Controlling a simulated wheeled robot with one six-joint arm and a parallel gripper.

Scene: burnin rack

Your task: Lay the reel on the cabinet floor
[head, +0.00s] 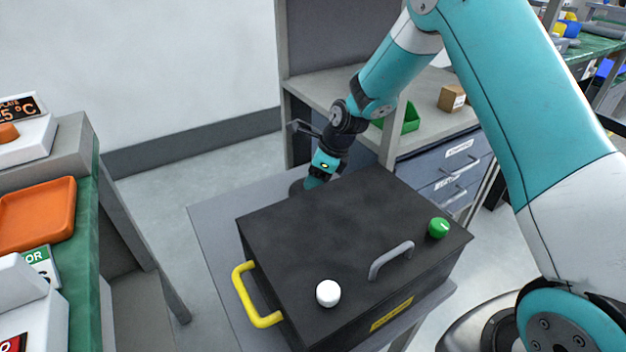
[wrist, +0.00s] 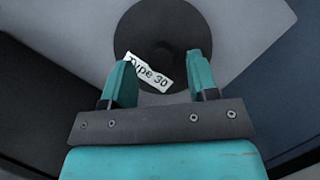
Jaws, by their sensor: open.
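The reel (wrist: 185,22) is a dark round disc with a raised hub and a white "Type 30" label. In the wrist view it lies below my gripper (wrist: 163,62), whose two teal fingers are open and apart, on either side of the hub. In the head view my gripper (head: 315,182) points down behind the far edge of a black box (head: 320,225), which looks like the cabinet. The reel's dark edge (head: 297,188) shows beside the fingers on the grey table. Whether the fingers touch the reel is unclear. The cabinet's inside and floor are hidden.
The box has a yellow handle (head: 250,297), a grey handle (head: 391,260), a white knob (head: 328,293) and a green knob (head: 438,228). It stands on a grey table (head: 220,226). A shelf unit with a green bin (head: 410,118) stands behind. An orange tray (head: 38,218) lies at left.

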